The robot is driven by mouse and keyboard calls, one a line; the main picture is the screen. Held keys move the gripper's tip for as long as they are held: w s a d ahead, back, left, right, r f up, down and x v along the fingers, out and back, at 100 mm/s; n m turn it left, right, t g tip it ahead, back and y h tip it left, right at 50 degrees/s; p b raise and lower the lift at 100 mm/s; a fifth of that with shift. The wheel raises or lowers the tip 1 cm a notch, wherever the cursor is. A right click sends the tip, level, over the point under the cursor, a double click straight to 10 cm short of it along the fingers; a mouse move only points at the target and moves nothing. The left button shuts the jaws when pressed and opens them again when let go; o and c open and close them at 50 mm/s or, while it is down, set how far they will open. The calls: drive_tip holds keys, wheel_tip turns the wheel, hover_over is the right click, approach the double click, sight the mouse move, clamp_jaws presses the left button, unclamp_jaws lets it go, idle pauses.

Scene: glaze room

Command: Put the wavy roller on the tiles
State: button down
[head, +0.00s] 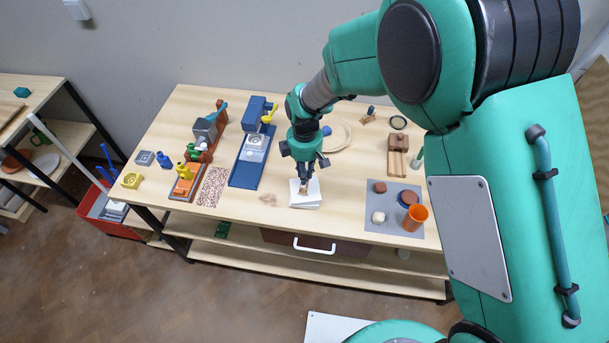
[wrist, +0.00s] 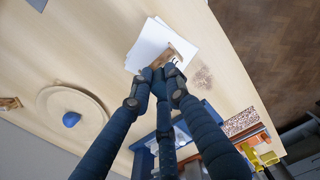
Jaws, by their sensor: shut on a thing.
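The tiles (head: 312,201) are a small stack of flat white squares near the front middle of the table. They also show in the wrist view (wrist: 146,42). My gripper (head: 304,181) points down over them, and its fingers show in the wrist view (wrist: 163,74). It is shut on a small light-brown wooden piece (wrist: 182,50), which looks like the wavy roller. The piece overlaps the tiles' edge in the wrist view. I cannot tell whether it touches them. The fingers hide part of it, and its wavy surface is too small to make out.
Left of the tiles stand a blue machine (head: 247,170) and a speckled strip (head: 212,187). To the right, a grey mat (head: 378,229) bears an orange cup (head: 415,217) and several lumps. Behind is a round wooden disc (head: 340,137). Bare tabletop lies around the tiles.

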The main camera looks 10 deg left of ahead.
drive_tip(key=shift+f, duration=0.5)
drive_tip(key=shift+f, duration=0.2)
drive_tip(key=shift+s+f, duration=0.1)
drive_tip(key=shift+f, duration=0.2)
drive_tip(key=shift+s+d+f+b, duration=0.15)
drive_tip(key=shift+f+b, duration=0.1)
drive_tip(key=shift+b, duration=0.05)
drive_tip(key=c, duration=1.7)
unclamp_jaws()
drive_tip(key=shift+c, duration=0.2)
drive_tip(key=shift+o, duration=0.4)
drive_tip(key=shift+s+d+f, duration=0.1)
drive_tip(key=shift+f, duration=0.1)
drive_tip(key=shift+w+r, duration=0.1)
drive_tip(key=shift+w, duration=0.2)
drive_tip(key=shift+a+r, duration=0.15)
drive_tip(key=shift+a, duration=0.05)
drive_tip(key=shift+r, duration=0.1)
